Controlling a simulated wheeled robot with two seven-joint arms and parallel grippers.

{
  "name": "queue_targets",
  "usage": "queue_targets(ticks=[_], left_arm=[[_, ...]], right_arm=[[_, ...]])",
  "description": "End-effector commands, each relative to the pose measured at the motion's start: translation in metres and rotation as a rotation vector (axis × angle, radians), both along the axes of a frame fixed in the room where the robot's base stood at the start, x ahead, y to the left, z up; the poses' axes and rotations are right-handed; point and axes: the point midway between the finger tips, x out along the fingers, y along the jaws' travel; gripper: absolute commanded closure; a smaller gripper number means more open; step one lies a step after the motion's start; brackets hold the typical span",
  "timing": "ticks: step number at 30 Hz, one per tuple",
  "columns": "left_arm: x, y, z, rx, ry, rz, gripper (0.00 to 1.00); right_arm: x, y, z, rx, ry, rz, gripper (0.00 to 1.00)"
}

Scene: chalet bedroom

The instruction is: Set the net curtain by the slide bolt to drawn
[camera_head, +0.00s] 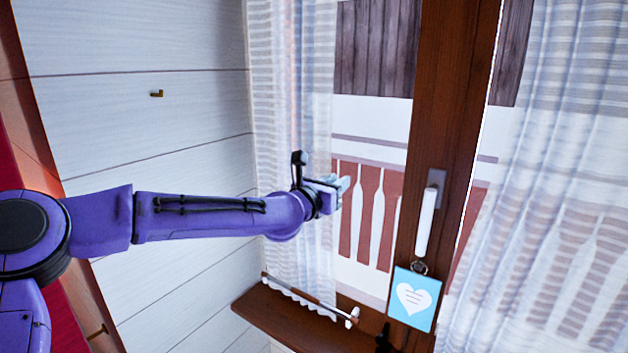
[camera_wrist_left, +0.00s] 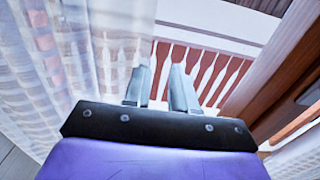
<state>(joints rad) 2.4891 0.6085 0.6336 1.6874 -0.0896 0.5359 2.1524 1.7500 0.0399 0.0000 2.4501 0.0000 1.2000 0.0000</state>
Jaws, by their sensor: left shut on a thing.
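A sheer white net curtain (camera_head: 290,90) hangs at the left of the window, bunched in a narrow strip beside the wall; it also shows in the left wrist view (camera_wrist_left: 70,60). The pane to its right is uncovered. My left gripper (camera_head: 345,188) is at this curtain's free edge, about mid-height, shut on the curtain; its fingers show in the left wrist view (camera_wrist_left: 160,88). The pinched fabric is hard to make out. A second net curtain (camera_head: 560,150) hangs right of the brown post. A small dark fitting (camera_head: 383,338) sits low by the post; I cannot tell whether it is the slide bolt. My right gripper is out of view.
The brown window post (camera_head: 445,120) carries a white handle (camera_head: 425,222) and a hanging blue heart card (camera_head: 413,298). A wooden sill (camera_head: 275,318) runs below, bearing a thin rod with a scalloped white edge (camera_head: 310,300). A small brass hook (camera_head: 157,94) is on the wall.

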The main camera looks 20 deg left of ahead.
Motion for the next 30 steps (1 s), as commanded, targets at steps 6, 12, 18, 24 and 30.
queue_targets(ticks=[6,12,18,24,30], left_arm=[[-0.013,-0.049,-0.002,0.002,-0.001,-0.002,1.00],[-0.020,-0.076,-0.001,0.002,-0.001,0.000,1.00],[-0.022,-0.085,0.001,0.002,-0.001,0.000,1.00],[-0.022,-0.085,0.001,0.001,-0.002,0.001,1.00],[-0.022,-0.085,0.001,0.000,-0.002,0.001,0.53]], right_arm=[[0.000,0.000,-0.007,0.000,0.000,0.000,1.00],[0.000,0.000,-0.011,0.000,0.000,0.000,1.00],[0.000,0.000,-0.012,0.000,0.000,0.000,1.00],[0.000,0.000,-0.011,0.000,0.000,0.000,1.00],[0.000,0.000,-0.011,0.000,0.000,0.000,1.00]])
